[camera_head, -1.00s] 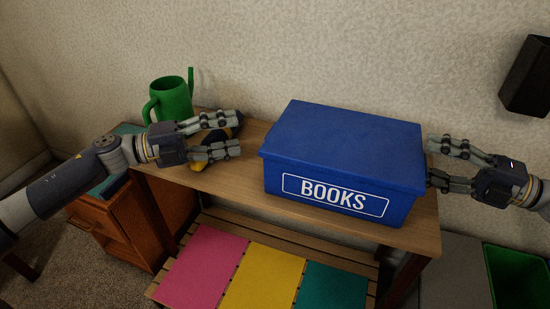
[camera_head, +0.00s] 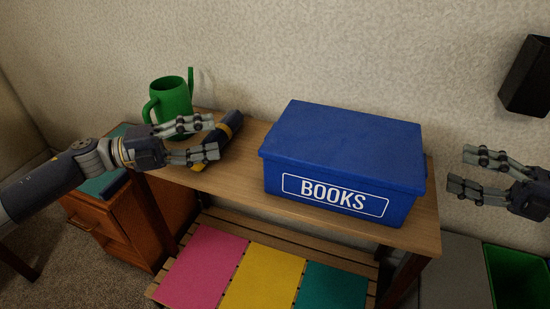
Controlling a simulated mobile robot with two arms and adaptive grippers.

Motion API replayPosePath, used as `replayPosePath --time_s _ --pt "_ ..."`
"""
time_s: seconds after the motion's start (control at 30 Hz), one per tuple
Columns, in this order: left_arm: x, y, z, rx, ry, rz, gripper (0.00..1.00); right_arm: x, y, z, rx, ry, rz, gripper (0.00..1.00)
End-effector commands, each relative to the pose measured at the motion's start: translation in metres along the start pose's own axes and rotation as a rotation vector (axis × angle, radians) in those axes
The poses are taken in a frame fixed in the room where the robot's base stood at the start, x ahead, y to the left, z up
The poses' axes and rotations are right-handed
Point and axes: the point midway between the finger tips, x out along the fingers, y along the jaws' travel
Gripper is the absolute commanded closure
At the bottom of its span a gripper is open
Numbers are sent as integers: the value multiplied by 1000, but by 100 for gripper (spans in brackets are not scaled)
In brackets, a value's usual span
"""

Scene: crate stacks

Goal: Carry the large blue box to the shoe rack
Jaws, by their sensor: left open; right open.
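The large blue box (camera_head: 340,145), lidded and marked "BOOKS", sits upright on a wooden tabletop (camera_head: 232,180). Below the tabletop is a slatted rack (camera_head: 290,238) with pink, yellow and teal mats on it; it looks like the shoe rack. My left gripper (camera_head: 213,138) is open and empty, left of the box and apart from it, in front of a dark blue and yellow object. My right gripper (camera_head: 458,168) is open and empty, a little right of the box and not touching it.
A green watering can (camera_head: 172,98) and the dark blue and yellow object (camera_head: 229,130) stand at the tabletop's left end. A wooden drawer cabinet (camera_head: 115,228) is at left. A green bin (camera_head: 515,275) stands lower right. A dark box (camera_head: 527,78) hangs on the wall.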

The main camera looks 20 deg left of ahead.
Motion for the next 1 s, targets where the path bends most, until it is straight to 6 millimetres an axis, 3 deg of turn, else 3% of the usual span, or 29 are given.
replayPosePath --time_s 0.1,0.33,1.0 --pt "0 0 0 0 0 0 47 -25 0 0 1 -3 -1 47" --pt "0 0 0 0 0 0 47 -51 0 0 1 -1 0 47" --pt "0 0 0 0 0 0 47 -54 0 0 0 1 0 47"
